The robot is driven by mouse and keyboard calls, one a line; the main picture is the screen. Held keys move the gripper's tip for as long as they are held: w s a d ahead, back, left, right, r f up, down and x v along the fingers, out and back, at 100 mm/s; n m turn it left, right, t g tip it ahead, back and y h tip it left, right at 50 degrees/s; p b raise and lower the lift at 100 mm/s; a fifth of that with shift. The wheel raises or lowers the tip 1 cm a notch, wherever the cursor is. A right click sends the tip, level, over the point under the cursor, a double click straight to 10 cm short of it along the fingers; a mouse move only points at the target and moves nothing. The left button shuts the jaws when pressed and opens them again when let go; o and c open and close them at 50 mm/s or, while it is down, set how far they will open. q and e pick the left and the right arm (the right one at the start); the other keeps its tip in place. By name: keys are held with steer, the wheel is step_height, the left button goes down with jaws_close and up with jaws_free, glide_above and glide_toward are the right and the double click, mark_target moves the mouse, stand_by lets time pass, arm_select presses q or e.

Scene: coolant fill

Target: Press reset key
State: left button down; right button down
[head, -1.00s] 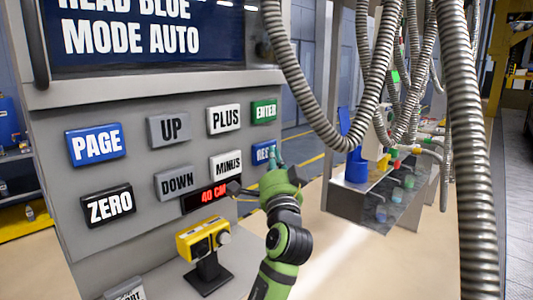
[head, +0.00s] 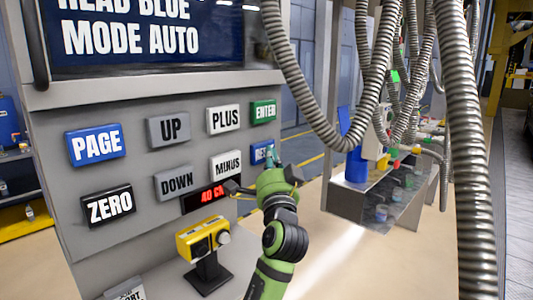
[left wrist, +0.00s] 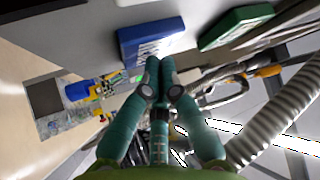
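The blue reset key (head: 260,152) is on the right end of the grey panel's lower key row, below the green ENTER key (head: 264,112). Its label is partly hidden by my left gripper (head: 271,156). In the left wrist view, the left gripper (left wrist: 159,60) has its two teal fingers together with nothing between them. Their tips overlap the near edge of the blue key (left wrist: 143,36); I cannot tell whether they touch it. The green key (left wrist: 236,25) is to its right there. My right gripper is not in view.
The MINUS key (head: 226,164) and a red lit display (head: 208,195) are close to the left of my gripper. A yellow device (head: 203,238) stands on a black stand below. Thick grey hoses (head: 300,90) hang to the right.

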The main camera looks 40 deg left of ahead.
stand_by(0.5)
arm_select(q)
steer(key=shift+s+d, duration=0.1)
steer(key=shift+d, duration=0.65)
steer(key=d+b, duration=0.1)
steer(key=d, duration=0.4)
steer(key=shift+s, duration=0.2)
stand_by(0.6)
